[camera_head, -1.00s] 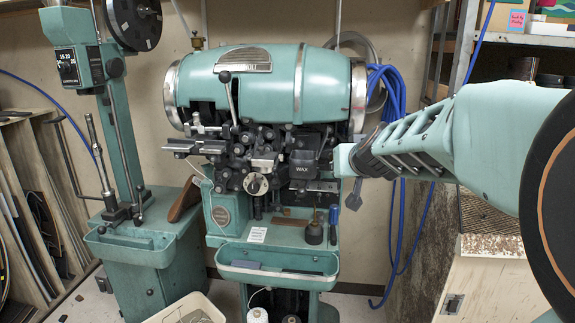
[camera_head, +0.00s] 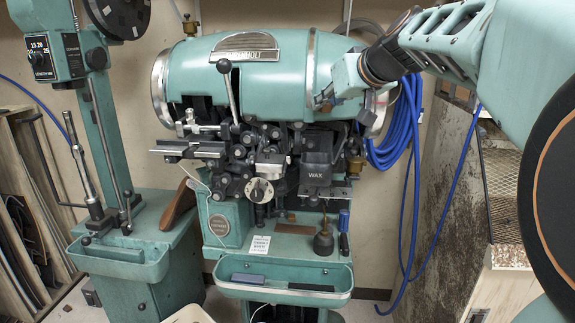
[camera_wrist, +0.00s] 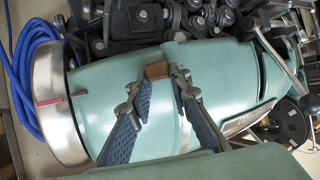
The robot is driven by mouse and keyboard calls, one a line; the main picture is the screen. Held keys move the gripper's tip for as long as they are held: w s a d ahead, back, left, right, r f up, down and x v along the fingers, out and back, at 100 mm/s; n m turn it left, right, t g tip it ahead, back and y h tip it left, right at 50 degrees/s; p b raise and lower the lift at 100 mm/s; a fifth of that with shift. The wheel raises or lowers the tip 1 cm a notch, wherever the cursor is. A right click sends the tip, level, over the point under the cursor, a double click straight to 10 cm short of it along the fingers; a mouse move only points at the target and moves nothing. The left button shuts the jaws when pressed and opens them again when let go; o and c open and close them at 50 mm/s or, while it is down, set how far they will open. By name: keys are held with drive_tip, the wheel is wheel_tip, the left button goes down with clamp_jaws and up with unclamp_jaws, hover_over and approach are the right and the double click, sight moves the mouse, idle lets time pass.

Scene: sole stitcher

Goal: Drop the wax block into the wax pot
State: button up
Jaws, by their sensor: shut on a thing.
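The wax pot (camera_head: 316,170) is a black box lettered WAX, on the front of the teal stitcher, below its drum. My gripper (camera_head: 322,98) is in front of the drum, above the pot and apart from it. In the wrist view my gripper (camera_wrist: 157,76) has its two fingers closed on a small brown wax block (camera_wrist: 157,71) at their tips. The block is hard to make out in the head view. In the wrist view I cannot pick out the pot among the dark machine parts along the top.
The stitcher drum (camera_head: 240,75) is close behind my gripper. A lever (camera_head: 231,95) and metal mechanisms stand left of the pot. Blue hose (camera_head: 405,130) hangs to the right.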

drive_tip(key=shift+s+f+b, duration=0.1)
drive_tip(key=shift+f+b, duration=0.3)
drive_tip(key=shift+f, duration=0.25)
wheel_tip(320, 180, down, 5)
drive_tip(key=b, duration=0.2)
drive_tip(key=shift+r+b, duration=0.2)
drive_tip(key=shift+b, duration=0.15)
drive_tip(key=o, duration=0.8)
drive_tip(key=shift+o, duration=0.2)
drive_tip(key=shift+d+r, duration=0.1)
drive_tip(key=shift+r, duration=0.05)
